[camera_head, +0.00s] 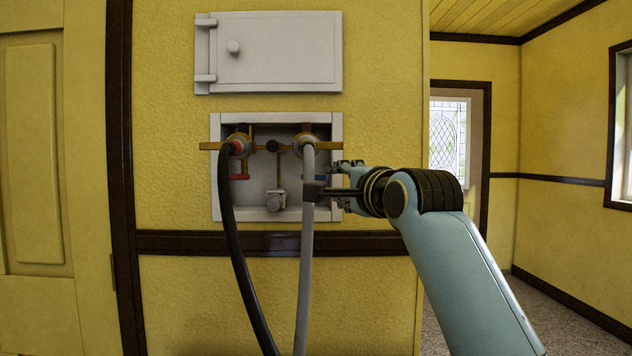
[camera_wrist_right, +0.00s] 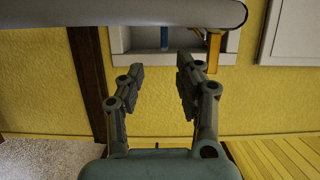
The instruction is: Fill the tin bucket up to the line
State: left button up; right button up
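No tin bucket or fill line shows in either view. A recessed wall box (camera_head: 332,122) holds two brass taps, each with a hose. The left tap (camera_head: 237,145) has a red handle (camera_head: 239,177) and a black hose (camera_head: 240,265). The right tap (camera_head: 308,143) has a blue handle (camera_head: 322,178) and a grey hose (camera_head: 306,255). My right gripper (camera_head: 322,191) is at the grey hose's right, below the right tap, and overlaps the hose in the head view. In the wrist view my right gripper (camera_wrist_right: 158,82) is open, with nothing between its fingers. My left gripper is out of view.
A closed white hatch (camera_head: 285,60) is on the wall above the box. A dark rail (camera_head: 190,243) runs below it. A yellow door (camera_head: 32,150) stands at left, and a doorway to another room is at right. The grey hose (camera_wrist_right: 110,14) crosses the top of the wrist view.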

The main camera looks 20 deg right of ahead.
aim_at(323, 178)
jog(key=w, duration=0.7)
jog(key=w+p, duration=0.1)
jog(key=w, duration=0.3)
jog(key=shift+a+r, duration=0.2)
jog(key=shift+r, duration=0.1)
grip_shut()
